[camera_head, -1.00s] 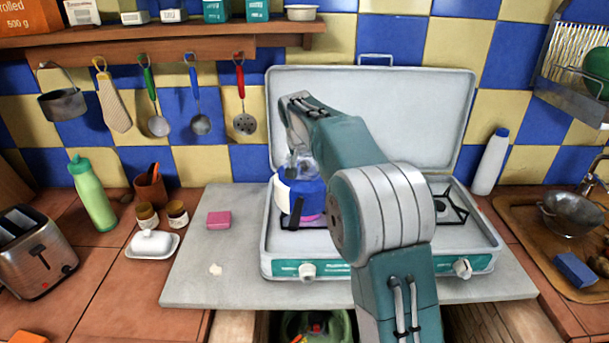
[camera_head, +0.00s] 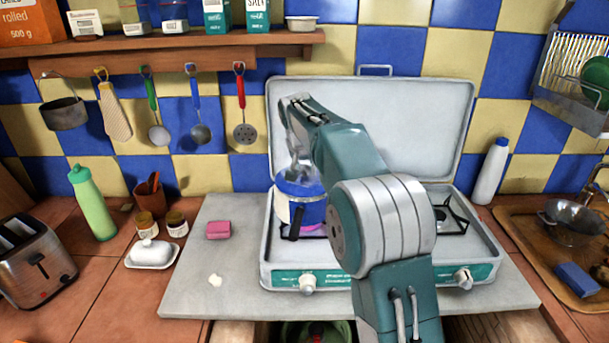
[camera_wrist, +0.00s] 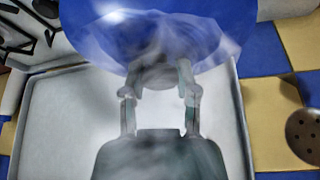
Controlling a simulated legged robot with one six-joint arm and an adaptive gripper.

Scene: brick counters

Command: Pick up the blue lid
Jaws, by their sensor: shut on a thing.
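The blue lid (camera_head: 299,185) is at the top of a blue pot (camera_head: 312,213) with a black handle, on the left side of the stove. In the wrist view, the lid (camera_wrist: 215,30) fills the upper middle as a broad blue disc. My gripper (camera_head: 297,166) is above the lid, partly blurred. In the wrist view, the two fingers of my gripper (camera_wrist: 159,85) are closed around the lid's blurred grey centre knob. I cannot tell whether the lid touches the pot rim or is slightly clear of it.
The raised stove cover (camera_head: 420,115) stands just behind my arm. A shelf (camera_head: 180,42) with hanging utensils is at upper left. A pink sponge (camera_head: 218,230) lies on the grey slab left of the stove (camera_head: 385,272). A white bottle (camera_head: 490,172) stands at right.

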